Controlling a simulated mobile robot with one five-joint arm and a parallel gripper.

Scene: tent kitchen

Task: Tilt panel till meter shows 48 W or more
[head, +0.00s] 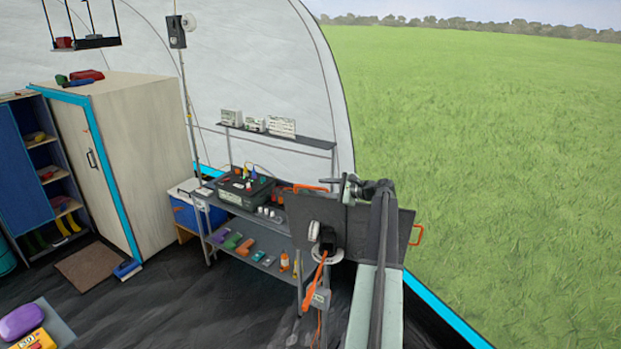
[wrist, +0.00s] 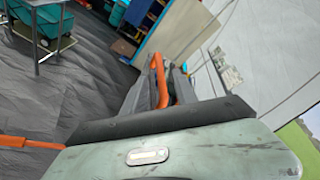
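The dark panel (head: 385,228) stands at the right end of the bench, with an orange handle (head: 416,234) on its right edge. Another orange bar (head: 310,187) shows at its upper left. My gripper (head: 347,186) is over the panel's top edge, partly hidden by my arm. In the wrist view, an orange bar (wrist: 158,82) lies between the two grey fingers of my gripper (wrist: 159,72); I cannot tell whether they press on it. A small pale box (head: 320,298) on the bench's front leg could be the meter; no reading is legible.
The metal bench (head: 225,232) carries a dark case (head: 246,190) and small items, with more on its lower shelf. A rack (head: 285,140) rises behind. A tall cabinet (head: 140,150) stands left. An orange cord (head: 314,287) hangs near the panel. Open floor (head: 190,310) lies in front.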

